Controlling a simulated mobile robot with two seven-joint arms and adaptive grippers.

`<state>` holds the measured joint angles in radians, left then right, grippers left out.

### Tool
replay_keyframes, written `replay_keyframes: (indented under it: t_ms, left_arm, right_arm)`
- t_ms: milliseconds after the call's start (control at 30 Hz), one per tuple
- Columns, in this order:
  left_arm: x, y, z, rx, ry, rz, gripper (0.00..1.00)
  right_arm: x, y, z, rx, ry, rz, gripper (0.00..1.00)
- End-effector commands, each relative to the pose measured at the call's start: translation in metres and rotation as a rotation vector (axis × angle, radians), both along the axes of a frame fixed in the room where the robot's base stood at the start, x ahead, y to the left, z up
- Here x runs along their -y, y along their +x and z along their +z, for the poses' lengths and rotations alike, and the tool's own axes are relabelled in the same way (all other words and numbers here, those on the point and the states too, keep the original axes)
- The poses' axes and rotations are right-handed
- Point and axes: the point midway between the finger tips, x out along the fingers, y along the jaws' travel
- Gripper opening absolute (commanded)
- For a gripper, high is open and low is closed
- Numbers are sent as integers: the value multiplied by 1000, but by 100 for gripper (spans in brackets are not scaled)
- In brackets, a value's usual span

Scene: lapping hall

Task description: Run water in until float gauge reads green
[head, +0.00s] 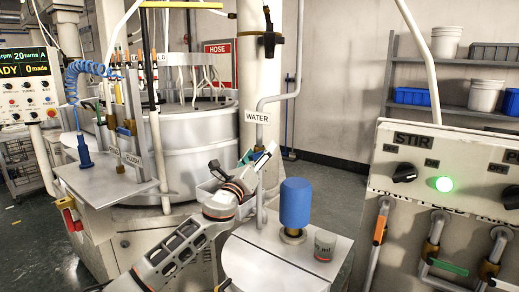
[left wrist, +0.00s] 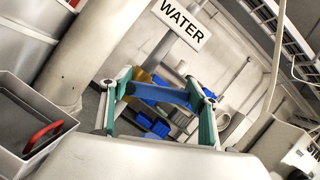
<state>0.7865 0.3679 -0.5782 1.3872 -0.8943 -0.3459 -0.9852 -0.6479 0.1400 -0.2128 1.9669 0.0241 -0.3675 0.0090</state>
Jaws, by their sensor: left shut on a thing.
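My left gripper (head: 257,157) is at the water pipe (head: 262,104), just below the WATER label (head: 257,117). In the left wrist view its two teal fingers (left wrist: 158,108) are shut on a blue handle (left wrist: 160,94), which spans between them. The WATER label (left wrist: 182,22) shows above it there. The pipe comes down toward a pale tank top (head: 275,262). I cannot make out a float gauge or its reading, nor any flowing water. My right gripper is not in view.
A blue cylinder (head: 295,203) and a small grey cup (head: 324,245) stand on the tank top, right of my gripper. A control panel (head: 445,165) with a lit green lamp is at the right. A large metal vat (head: 190,150) stands behind my left arm.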

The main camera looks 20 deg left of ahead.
Motion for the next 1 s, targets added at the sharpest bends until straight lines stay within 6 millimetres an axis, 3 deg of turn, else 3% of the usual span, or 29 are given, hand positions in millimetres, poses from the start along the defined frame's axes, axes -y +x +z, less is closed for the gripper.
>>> replay_keyframes:
  t_ms: [167, 600, 633, 700, 1000]
  left_arm:
    - [-2, 0, 4, -11, -38, 1, 22]
    - [-3, 1, 4, -14, -48, 2, 22]
    - [-3, 1, 4, -14, -48, 2, 63]
    - [-3, 1, 4, -14, -48, 2, 78]
    - [-2, 0, 2, -15, -47, 1, 78]
  right_arm:
    - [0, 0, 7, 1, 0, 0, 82]
    - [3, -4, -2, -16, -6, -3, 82]
    - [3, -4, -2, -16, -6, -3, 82]
    - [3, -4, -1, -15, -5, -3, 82]
    - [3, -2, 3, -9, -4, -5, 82]
